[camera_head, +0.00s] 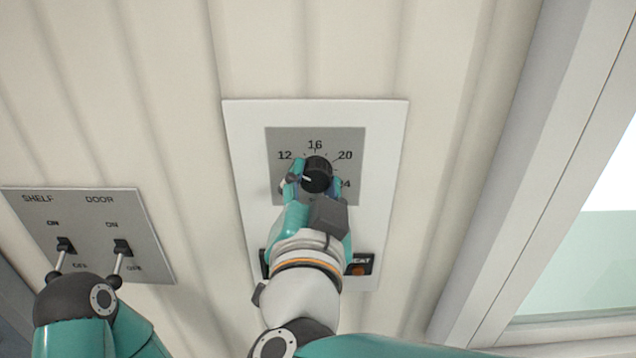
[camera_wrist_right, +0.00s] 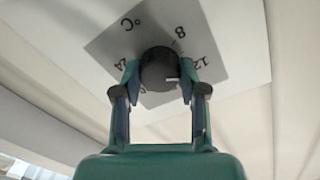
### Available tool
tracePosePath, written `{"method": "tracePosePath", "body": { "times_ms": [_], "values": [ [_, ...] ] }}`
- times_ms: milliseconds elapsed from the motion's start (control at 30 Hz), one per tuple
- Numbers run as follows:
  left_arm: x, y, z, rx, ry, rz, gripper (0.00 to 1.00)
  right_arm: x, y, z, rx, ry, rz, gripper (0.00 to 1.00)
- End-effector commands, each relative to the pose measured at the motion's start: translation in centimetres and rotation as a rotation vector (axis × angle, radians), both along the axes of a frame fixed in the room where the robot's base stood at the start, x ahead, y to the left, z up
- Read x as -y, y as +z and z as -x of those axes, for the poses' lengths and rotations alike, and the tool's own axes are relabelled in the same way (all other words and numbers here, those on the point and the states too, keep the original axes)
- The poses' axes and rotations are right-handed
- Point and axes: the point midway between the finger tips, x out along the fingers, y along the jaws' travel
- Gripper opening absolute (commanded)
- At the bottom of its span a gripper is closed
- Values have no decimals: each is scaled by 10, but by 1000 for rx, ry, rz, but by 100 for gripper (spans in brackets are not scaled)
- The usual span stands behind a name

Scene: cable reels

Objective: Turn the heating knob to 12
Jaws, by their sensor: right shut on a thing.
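The heating knob (camera_head: 317,173) is a black round dial on a grey square scale in a white wall plate (camera_head: 245,125). It also shows in the right wrist view (camera_wrist_right: 159,64). The scale shows 12, 16, 20 and 24 in the head view. A white mark on the knob points left there, roughly between 8 and 12; I cannot tell the exact value. My right gripper (camera_head: 316,181) is shut on the knob, one finger on each side, also in the wrist view (camera_wrist_right: 159,75). My left gripper is out of view; part of my left arm shows at lower left.
A grey switch panel (camera_head: 150,215) marked SHELF and DOOR, with two toggle switches, is at the left, close to my left arm. A window frame (camera_head: 530,180) stands at the right.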

Motion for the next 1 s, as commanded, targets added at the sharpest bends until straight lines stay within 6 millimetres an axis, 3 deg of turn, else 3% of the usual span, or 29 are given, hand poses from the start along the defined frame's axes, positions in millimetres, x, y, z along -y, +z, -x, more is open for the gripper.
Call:
{"method": "tracePosePath", "body": {
  "times_ms": [33,333,367,500,833,1000],
  "values": [
    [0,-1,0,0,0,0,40,-2,-8,0,-17,4,9,7],
    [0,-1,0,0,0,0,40,-2,-8,0,-17,5,9,7],
    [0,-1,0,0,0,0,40,-2,-8,0,-16,5,9,47],
    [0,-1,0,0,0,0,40,-1,-6,0,-13,3,8,67],
    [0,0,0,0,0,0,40,-1,-3,2,-6,2,4,67],
    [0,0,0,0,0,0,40,-2,-2,19,-5,4,3,67]
  ]
}}
